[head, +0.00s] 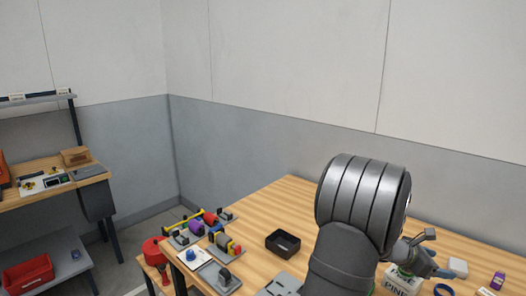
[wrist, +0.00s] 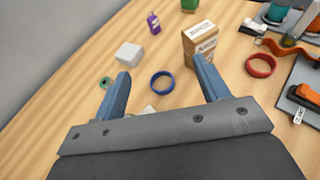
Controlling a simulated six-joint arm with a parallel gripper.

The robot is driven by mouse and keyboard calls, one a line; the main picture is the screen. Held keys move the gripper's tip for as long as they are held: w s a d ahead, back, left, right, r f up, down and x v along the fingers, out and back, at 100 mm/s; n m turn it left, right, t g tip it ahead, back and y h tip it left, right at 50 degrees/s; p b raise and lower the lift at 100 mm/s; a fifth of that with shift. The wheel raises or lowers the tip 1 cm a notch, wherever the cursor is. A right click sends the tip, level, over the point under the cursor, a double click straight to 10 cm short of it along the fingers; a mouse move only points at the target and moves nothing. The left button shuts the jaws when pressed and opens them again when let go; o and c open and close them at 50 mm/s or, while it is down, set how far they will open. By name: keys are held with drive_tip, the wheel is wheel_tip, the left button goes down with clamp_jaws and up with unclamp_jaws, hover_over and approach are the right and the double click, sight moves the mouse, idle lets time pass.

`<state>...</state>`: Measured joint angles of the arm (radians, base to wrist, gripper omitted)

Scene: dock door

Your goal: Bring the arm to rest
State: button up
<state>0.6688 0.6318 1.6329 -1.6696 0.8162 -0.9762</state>
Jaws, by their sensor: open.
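My arm (head: 361,205) rises over the right part of the wooden workbench in the head view, bent at a large dark ribbed joint. My gripper (wrist: 160,66) shows in the wrist view with its two blue fingers wide apart and nothing between them. It hangs above the bench top. A blue ring (wrist: 163,82) lies on the bench beyond and between the fingers in the picture. A small carton (wrist: 200,40) stands just past the right finger. Whether that finger touches the carton is hard to tell.
A white block (wrist: 129,53), a purple bottle (wrist: 154,22), a green ring (wrist: 106,82) and a red ring (wrist: 261,65) lie around the gripper. A black tray (head: 283,243) and several fixtures with coloured parts (head: 208,222) stand left of my arm. The bench's back strip is clear.

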drive_tip(key=s+a+r, duration=0.1)
drive_tip(key=s+r, duration=0.2)
drive_tip(key=s, duration=0.4)
drive_tip(key=w+a+f, duration=0.1)
drive_tip(key=w+f, duration=0.3)
drive_tip(key=w, duration=0.2)
drive_tip(key=shift+w+a+f, duration=0.15)
drive_tip(key=shift+w+a, duration=0.1)
drive_tip(key=shift+w, duration=0.05)
